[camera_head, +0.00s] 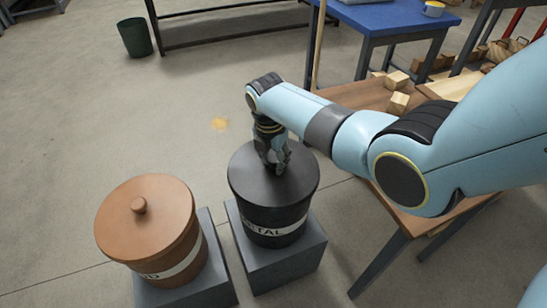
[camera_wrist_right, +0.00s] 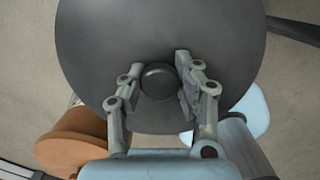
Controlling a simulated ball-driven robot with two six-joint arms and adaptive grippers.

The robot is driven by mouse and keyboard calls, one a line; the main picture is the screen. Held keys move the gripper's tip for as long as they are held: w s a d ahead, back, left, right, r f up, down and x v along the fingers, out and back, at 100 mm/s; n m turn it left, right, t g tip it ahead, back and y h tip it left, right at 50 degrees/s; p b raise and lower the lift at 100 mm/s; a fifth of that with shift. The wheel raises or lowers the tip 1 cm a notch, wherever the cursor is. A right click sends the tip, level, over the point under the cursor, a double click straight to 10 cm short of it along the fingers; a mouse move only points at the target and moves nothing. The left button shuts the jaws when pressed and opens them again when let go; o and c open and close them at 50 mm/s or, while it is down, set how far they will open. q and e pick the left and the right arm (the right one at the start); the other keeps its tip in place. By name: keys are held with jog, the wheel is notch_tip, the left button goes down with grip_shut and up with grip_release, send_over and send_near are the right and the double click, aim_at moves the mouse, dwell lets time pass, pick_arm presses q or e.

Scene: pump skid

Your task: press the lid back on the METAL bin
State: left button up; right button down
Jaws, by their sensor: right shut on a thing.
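The black METAL bin (camera_head: 277,222) stands on a grey block, with part of its white label showing. Its dark round lid (camera_head: 245,180) is over the bin's top and looks about level. I cannot tell whether it is fully seated. My right gripper (camera_head: 275,162) points down at the middle of the lid and is shut on its knob. In the right wrist view the fingers (camera_wrist_right: 160,92) are on both sides of the dark round knob (camera_wrist_right: 159,80), with the lid (camera_wrist_right: 160,30) filling the area beyond. My left gripper is not in view.
A brown lidded bin (camera_head: 150,222) stands on its own grey block just left. A wooden table (camera_head: 372,95) with wood blocks is under my right arm. A blue table (camera_head: 395,17) and a green bucket (camera_head: 135,37) are farther back.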

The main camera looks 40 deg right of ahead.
dwell(0.3)
jog(key=shift+c, duration=1.9)
grip_release()
jog(key=shift+r, duration=0.1)
notch_tip(320, 180, up, 7)
jog(key=p, duration=0.7)
jog(key=shift+c, duration=0.4)
grip_shut()
